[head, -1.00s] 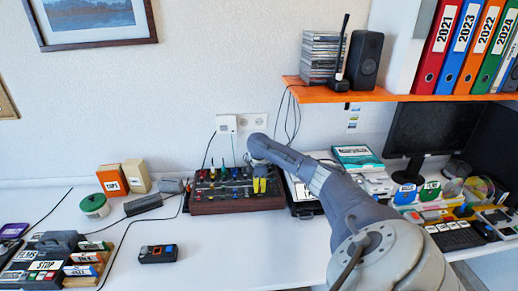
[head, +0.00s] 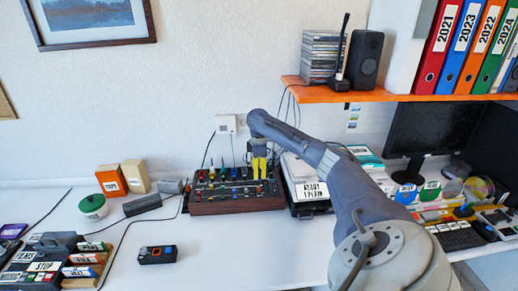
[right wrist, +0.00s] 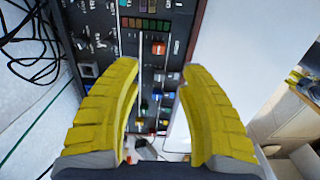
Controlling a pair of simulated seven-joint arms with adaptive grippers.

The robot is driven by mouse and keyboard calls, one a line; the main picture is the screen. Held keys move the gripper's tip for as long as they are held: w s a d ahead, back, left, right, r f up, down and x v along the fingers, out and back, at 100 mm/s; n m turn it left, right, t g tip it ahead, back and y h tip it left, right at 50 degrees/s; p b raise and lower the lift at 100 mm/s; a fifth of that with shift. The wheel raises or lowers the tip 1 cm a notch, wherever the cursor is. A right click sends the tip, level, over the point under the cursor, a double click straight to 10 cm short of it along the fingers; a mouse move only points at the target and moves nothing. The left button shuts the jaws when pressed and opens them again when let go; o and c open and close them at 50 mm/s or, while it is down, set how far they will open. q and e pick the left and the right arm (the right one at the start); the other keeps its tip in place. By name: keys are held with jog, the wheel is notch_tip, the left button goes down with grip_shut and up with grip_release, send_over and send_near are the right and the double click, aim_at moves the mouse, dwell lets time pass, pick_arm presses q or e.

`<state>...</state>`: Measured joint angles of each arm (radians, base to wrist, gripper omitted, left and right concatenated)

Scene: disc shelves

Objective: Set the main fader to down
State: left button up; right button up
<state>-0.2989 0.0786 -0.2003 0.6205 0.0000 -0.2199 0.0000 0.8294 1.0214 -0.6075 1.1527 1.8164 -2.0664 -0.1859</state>
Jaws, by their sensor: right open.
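The mixer panel (head: 225,207), dark with wooden sides, stands on the desk against the wall. It carries several coloured knobs and caps. My right gripper (head: 259,167), with yellow fingers, is over its right part, open and empty. In the right wrist view the gripper (right wrist: 160,67) points at the panel. A red-orange fader cap (right wrist: 158,48) shows just past and between the fingertips, apart from both. It sits near a row of small coloured lights. I cannot read a label that marks it as the main fader. My left gripper is not in view.
Black cables (right wrist: 35,45) lie beside the panel. A box with white labels (head: 309,191) stands right of the mixer. A dark cylinder (head: 142,204) and a small black device (head: 158,254) lie to the left. The desk in front of the mixer is clear.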

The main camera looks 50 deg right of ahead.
jog(key=shift+s+a+r, duration=0.1)
jog(key=shift+r, duration=1)
jog(key=shift+r, duration=0.1)
